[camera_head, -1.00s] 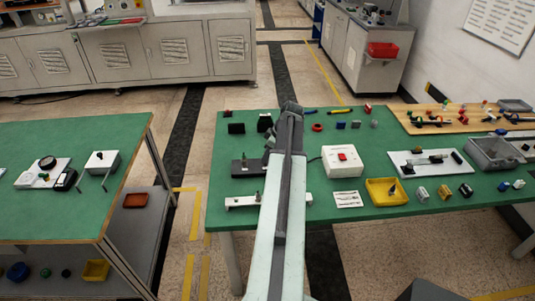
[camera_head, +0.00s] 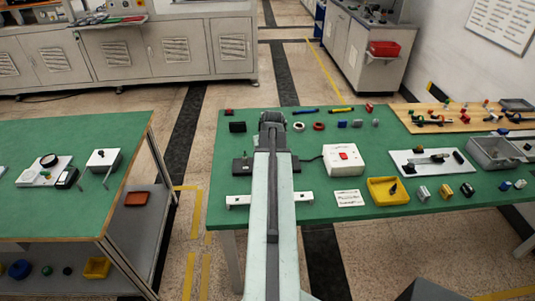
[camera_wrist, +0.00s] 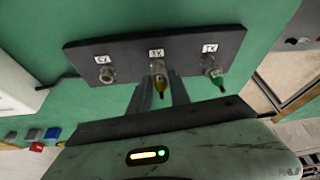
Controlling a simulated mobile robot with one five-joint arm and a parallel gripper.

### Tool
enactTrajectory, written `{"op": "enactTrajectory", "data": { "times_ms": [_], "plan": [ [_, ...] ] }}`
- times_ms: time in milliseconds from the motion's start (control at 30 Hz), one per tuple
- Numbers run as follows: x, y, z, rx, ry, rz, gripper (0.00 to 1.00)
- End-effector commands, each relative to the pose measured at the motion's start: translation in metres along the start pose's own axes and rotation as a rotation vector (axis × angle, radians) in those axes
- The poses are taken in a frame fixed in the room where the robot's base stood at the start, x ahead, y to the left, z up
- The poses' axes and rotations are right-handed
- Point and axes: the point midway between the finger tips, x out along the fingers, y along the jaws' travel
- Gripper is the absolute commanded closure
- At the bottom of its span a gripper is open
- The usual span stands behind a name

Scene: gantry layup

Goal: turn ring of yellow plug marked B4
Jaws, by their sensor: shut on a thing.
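The yellow plug (camera_wrist: 158,86) sits at the middle socket of a dark plate (camera_wrist: 122,52) in the wrist view, under a small white label that I cannot read for certain. My gripper (camera_wrist: 160,92) has its two grey fingers either side of the yellow plug and is shut on it. A green plug (camera_wrist: 216,80) hangs at the right socket. The left socket (camera_wrist: 106,74) holds no coloured plug. In the head view, my arm covers the middle of the dark plate (camera_head: 241,170), and the fingers and yellow plug are hidden.
A white box with a red switch (camera_head: 343,160) stands right of the plate. A white bar (camera_head: 238,200) lies in front. A yellow bin (camera_head: 388,191) and small parts are farther right.

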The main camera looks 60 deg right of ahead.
Motion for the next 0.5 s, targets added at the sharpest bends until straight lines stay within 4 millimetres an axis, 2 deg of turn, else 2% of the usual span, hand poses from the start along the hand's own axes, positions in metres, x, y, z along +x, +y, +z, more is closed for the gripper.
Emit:
{"op": "enactTrajectory", "data": {
  "times_ms": [500],
  "plan": [
    [0.0009,-0.0073,-0.0016,0.434,-0.002,0.179,1.00]
  ]
}}
